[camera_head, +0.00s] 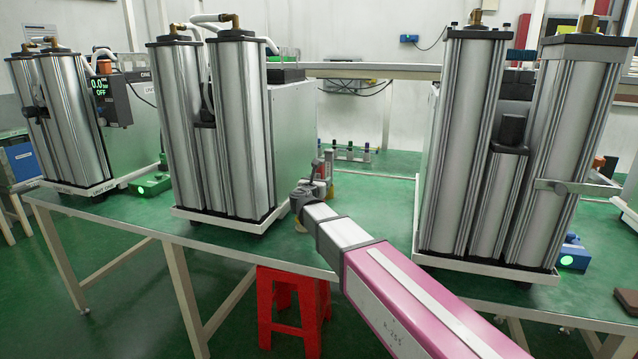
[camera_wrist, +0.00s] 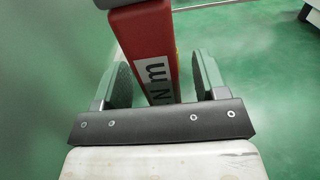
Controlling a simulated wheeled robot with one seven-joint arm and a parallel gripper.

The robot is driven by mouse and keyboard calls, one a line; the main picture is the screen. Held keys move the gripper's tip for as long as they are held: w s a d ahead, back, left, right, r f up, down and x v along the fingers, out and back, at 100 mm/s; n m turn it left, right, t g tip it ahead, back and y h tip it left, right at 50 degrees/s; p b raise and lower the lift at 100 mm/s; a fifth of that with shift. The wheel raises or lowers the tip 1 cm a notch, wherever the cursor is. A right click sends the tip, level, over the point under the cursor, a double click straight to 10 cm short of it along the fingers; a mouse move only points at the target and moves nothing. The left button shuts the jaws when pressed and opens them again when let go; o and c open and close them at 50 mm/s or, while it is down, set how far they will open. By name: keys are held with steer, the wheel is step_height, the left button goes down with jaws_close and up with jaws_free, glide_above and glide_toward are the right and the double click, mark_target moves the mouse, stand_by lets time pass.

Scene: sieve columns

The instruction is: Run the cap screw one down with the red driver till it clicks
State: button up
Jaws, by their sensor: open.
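The red driver (camera_wrist: 150,45) stands between the two green-padded fingers of my gripper (camera_wrist: 163,80) in the wrist view. It has a black top and a white label reading "Nm". My jaws are open, with a gap visible on the driver's right side; contact on the left side is unclear. In the head view my gripper (camera_head: 308,194) is low over the green bench top, between the middle and right column units. I cannot pick out cap screw one in either view.
A twin-column unit (camera_head: 235,125) stands left of my gripper and a larger one (camera_head: 465,140) stands right. Another unit (camera_head: 60,120) is at far left. A low rack (camera_head: 350,153) with several small pieces sits behind. A red stool (camera_head: 290,300) is under the bench (camera_head: 370,205).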

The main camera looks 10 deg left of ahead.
steer(key=shift+w, duration=0.3)
steer(key=c, duration=1.2)
